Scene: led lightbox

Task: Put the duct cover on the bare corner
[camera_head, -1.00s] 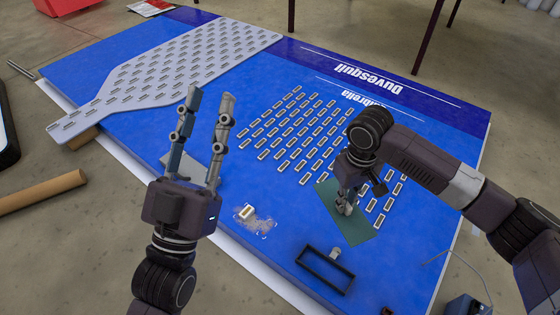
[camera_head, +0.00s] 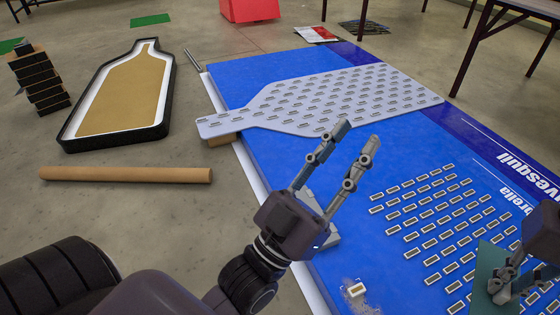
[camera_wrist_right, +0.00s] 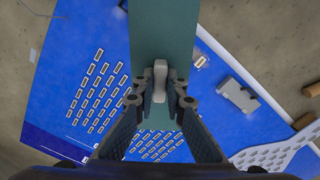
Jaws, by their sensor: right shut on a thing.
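My right gripper (camera_wrist_right: 160,90) is shut on the grey grip (camera_wrist_right: 160,72) of a flat green plate (camera_wrist_right: 163,28). The right gripper (camera_head: 508,286) and green plate (camera_head: 488,262) also show at the lower right of the head view, over the blue panel (camera_head: 350,190). My left gripper (camera_head: 355,140) is open and empty, its fingers pointing up above the panel. A light grey piece (camera_head: 322,232) lies at the panel's edge, partly hidden by the left gripper. It also shows in the right wrist view (camera_wrist_right: 238,95). I cannot tell which thing is the duct cover, nor which corner is bare.
A grey bottle-shaped board (camera_head: 300,122) with rows of modules lies across the panel's far part. A single module (camera_head: 355,290) sits on a scuffed patch. On the floor lie a cardboard tube (camera_head: 125,174), a bottle-shaped tray (camera_head: 125,100) and stacked dark blocks (camera_head: 38,80).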

